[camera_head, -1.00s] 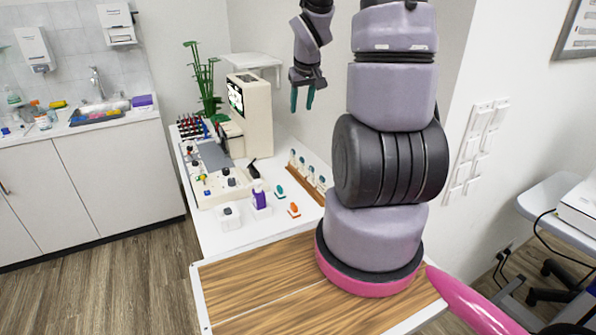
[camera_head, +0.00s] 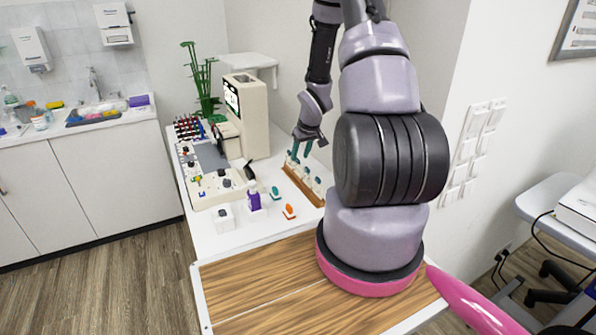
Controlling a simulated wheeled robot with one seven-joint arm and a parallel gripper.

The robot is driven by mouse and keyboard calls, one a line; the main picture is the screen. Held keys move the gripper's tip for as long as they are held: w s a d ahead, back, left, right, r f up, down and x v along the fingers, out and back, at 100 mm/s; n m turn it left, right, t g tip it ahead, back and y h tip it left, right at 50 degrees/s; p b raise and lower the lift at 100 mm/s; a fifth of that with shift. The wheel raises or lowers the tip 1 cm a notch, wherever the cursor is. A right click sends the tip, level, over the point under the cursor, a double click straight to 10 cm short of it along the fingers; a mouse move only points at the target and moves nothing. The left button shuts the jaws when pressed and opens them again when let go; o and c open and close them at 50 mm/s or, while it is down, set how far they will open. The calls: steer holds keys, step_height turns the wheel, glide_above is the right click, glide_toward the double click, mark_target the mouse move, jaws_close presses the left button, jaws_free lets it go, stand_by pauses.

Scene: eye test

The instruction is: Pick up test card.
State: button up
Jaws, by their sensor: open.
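My gripper (camera_head: 301,149) is open, with its teal fingers pointing down. It is over the far end of a wooden rack (camera_head: 316,201) on the white table. The rack holds several upright white pieces with blue-teal ends. The fingertips overlap the farthest pieces in the picture, and I cannot tell whether they touch. A small teal item (camera_head: 275,193) and a small orange item (camera_head: 289,212) lie on the table left of the rack. Nothing can be clearly made out as the test card at this size.
A purple-and-white bottle (camera_head: 253,197) and a white box (camera_head: 224,217) stand left of the rack. A beige machine (camera_head: 247,112) with a screen stands behind, beside a control panel (camera_head: 213,183). A green plant-like stand (camera_head: 203,80) is at the back. The wooden board (camera_head: 255,280) in front is clear.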

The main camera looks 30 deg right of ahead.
mark_target(298, 160)
steer(key=x, duration=0.4)
steer(key=shift+a+f, duration=0.1)
steer(key=shift+f, duration=0.1)
jaws_close()
